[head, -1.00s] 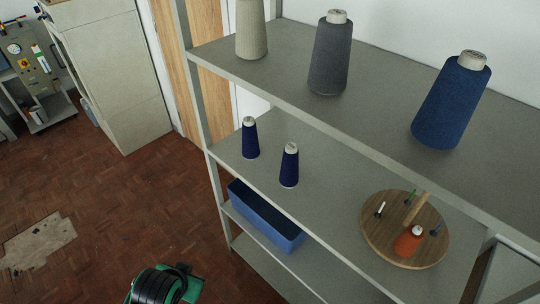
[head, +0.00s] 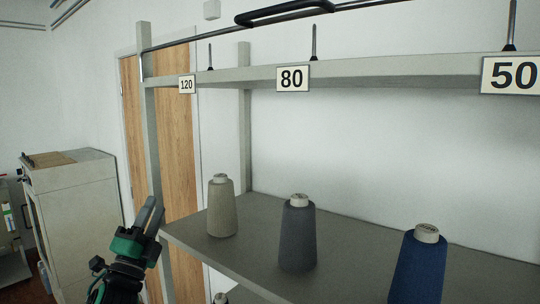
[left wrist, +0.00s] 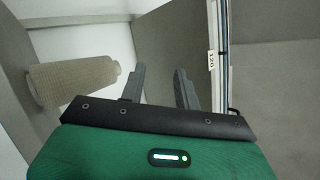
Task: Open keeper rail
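The keeper rail (head: 216,33) is a thin dark bar running across the front above the top shelf. A black loop handle (head: 285,12) is on it, near the top edge of the head view. My left gripper (head: 152,214) is raised at the lower left, by the shelf's left post, below and left of the rail and apart from the handle. In the left wrist view its two dark fingers (left wrist: 160,86) stand apart with nothing between them. My right gripper is not in view.
The top shelf (head: 375,68) has labels 120 (head: 187,84), 80 (head: 292,78) and 50 (head: 511,75), with thin upright pins above. Beige (head: 221,208), grey (head: 297,235) and blue (head: 419,268) thread cones stand on the shelf below. A cabinet (head: 75,215) stands at left.

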